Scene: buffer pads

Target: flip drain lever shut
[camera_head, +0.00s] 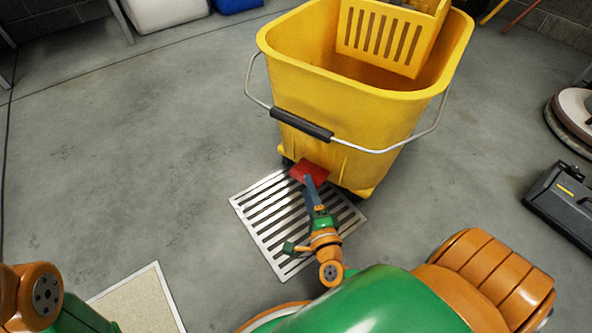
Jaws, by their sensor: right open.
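The yellow mop bucket (345,125) stands upright on the floor at upper centre. Its red drain lever (309,172) sticks out low on the near side, above a floor grate. My right gripper (311,186) reaches up from below, its blue-grey fingers at the near edge of the lever. It is open with nothing held. I cannot tell whether the fingers touch the lever, and they hide a little of its lower edge. Only an orange and green part of my left arm shows at the lower left; its gripper is out of view.
The slatted metal grate (262,222) lies in the floor under the lever. The bucket's wire handle with a black grip (302,125) hangs just above the lever. A beige mat (135,303) lies lower left. A dark machine (563,205) stands at right. The left floor is clear.

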